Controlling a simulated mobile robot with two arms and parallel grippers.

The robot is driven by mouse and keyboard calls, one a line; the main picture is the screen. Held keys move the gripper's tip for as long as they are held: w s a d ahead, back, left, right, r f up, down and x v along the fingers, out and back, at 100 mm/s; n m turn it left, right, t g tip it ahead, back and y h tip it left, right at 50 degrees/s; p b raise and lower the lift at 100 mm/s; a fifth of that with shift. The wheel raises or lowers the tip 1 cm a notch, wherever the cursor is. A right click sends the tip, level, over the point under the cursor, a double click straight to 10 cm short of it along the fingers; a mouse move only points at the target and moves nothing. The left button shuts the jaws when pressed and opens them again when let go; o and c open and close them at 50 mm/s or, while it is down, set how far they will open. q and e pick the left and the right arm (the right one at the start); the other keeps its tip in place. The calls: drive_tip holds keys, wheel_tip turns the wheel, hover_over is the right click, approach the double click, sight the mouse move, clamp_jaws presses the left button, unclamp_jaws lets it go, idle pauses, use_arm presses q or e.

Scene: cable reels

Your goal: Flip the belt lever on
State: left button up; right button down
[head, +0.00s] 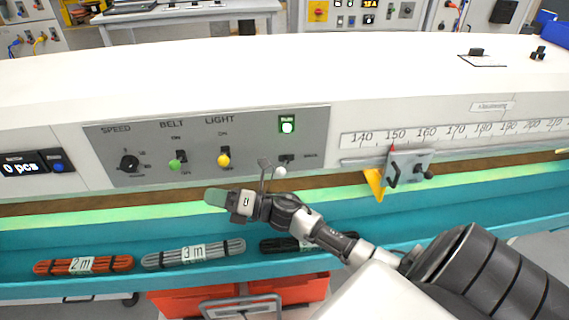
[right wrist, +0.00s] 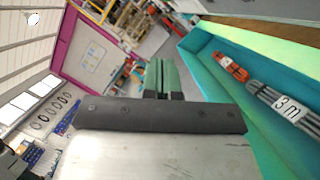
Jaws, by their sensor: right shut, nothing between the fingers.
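The belt lever (head: 175,163) is a short switch with a green ball, under the word BELT on the grey control panel (head: 300,125). Its green ball hangs low, by the OFF mark. My right gripper (head: 214,197) is below the panel, a little right of the lever and lower, apart from it. Its green-tipped fingers point left in the head view. In the right wrist view the fingers (right wrist: 162,77) are shut together with nothing between them. The lever does not show in the right wrist view. My left gripper is not in view.
A yellow-balled light lever (head: 223,160) sits just right of the belt lever. A speed knob (head: 129,163) is to its left. A white-balled lever (head: 280,172) is near my right wrist. Cable bundles, red (head: 83,265) and grey (head: 194,254), lie in the teal trough below.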

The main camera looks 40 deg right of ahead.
use_arm(q)
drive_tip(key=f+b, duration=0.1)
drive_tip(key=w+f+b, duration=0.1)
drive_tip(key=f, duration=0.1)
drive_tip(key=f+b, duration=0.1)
drive_tip(key=b, duration=0.1)
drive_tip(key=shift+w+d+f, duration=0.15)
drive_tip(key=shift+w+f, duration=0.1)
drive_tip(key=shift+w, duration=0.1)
use_arm(e)
drive_tip(key=v, duration=1.5)
drive_tip(key=shift+s+d+r, duration=0.2)
drive_tip(key=shift+s+r, duration=0.05)
drive_tip(key=shift+s, duration=0.15)
drive_tip(key=shift+w, duration=0.1)
